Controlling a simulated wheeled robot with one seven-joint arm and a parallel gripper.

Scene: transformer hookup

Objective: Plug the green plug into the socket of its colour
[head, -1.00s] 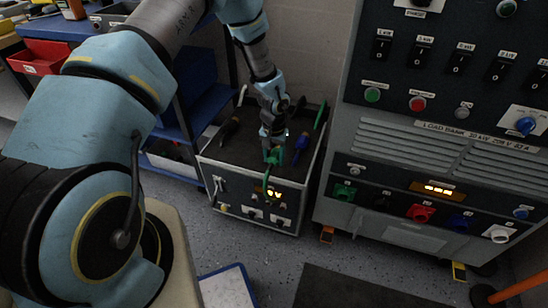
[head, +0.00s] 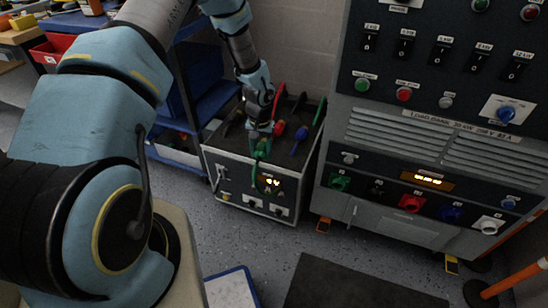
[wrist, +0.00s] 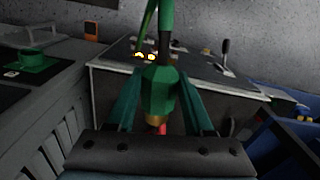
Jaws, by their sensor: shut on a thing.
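The green plug (head: 262,149) is in my gripper (head: 260,140), over the front part of the dark-topped cart in the head view. In the wrist view the green plug (wrist: 160,92) sits between the two fingers of my gripper (wrist: 162,110), which are shut on it. Its green cable rises from one end and a gold tip shows at the other. The green socket (head: 340,182) is on the lower left of the load bank panel, to the right of and apart from the plug. It also shows at the left of the wrist view (wrist: 34,61).
The cart (head: 215,163) also carries a red plug (head: 279,127) and a blue plug (head: 299,139). The load bank's socket row also has black (head: 375,190), red (head: 411,203), blue (head: 451,213) and white (head: 488,226) sockets. The floor in front is mostly clear, with a dark mat (head: 350,285).

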